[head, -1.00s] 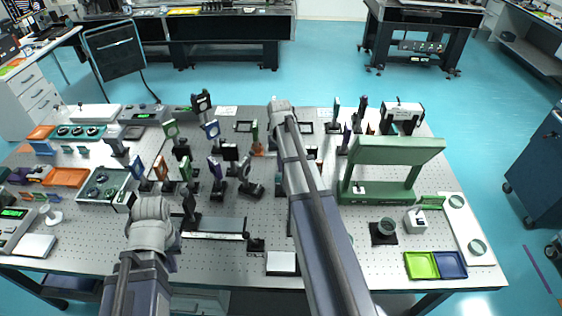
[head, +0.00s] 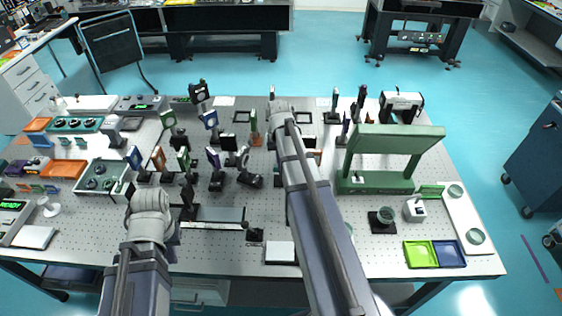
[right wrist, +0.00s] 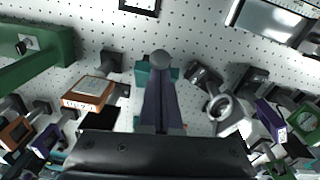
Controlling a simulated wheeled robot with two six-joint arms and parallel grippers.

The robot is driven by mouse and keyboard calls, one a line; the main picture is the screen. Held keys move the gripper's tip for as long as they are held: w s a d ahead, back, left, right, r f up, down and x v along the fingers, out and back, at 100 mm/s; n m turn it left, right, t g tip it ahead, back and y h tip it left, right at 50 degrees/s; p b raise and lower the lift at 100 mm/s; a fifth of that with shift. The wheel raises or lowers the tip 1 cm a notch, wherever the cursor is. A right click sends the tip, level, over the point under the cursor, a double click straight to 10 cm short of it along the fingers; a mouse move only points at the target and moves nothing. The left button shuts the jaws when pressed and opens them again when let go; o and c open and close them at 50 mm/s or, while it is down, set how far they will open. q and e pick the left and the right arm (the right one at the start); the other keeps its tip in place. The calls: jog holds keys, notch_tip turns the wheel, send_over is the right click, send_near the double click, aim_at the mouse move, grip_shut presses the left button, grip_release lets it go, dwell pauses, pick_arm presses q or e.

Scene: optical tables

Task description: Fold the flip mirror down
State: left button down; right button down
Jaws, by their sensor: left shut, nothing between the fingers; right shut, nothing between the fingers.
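My right gripper (right wrist: 158,118) shows at the bottom middle of the right wrist view, shut and empty. Directly ahead of it is a teal base (right wrist: 170,73) with a grey round knob (right wrist: 160,58) above it, probably the flip mirror. Dark purple parts between knob and gripper overlap, and I cannot tell whether the gripper touches it. In the head view my right arm covers this spot and the right gripper is hidden. My left gripper (head: 170,232) is low over the table's front left, shut, with its fingertips mostly hidden by the wrist.
A ring-shaped lens mount (right wrist: 222,108) and an orange block (right wrist: 90,92) stand close on either side. A green stand (head: 392,133) rises at the right. Several mounted optics crowd the middle. Green (head: 421,253) and blue (head: 449,253) trays lie front right.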

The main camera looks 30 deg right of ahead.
jog(key=shift+s+a+f+t+h+b, duration=0.25)
jog(key=shift+s+a+f+t+b, duration=0.1)
jog(key=shift+s+t+b, duration=0.15)
jog(key=shift+s+a+f+t+h+b, duration=0.3)
jog(key=shift+s+f+b, duration=0.1)
jog(key=shift+s, duration=0.15)
jog(key=shift+f+b, duration=0.2)
jog(key=shift+b, duration=0.1)
jog(key=shift+s+a+f+b, duration=0.4)
jog(key=shift+s+f+b, duration=0.3)
jog(key=shift+f+b, duration=0.1)
jog(key=shift+s+a, duration=0.1)
jog(key=shift+s, duration=0.05)
jog(key=w+p+v, duration=0.2)
jog(key=p+v, duration=0.9)
jog(key=shift+s+r, duration=0.4)
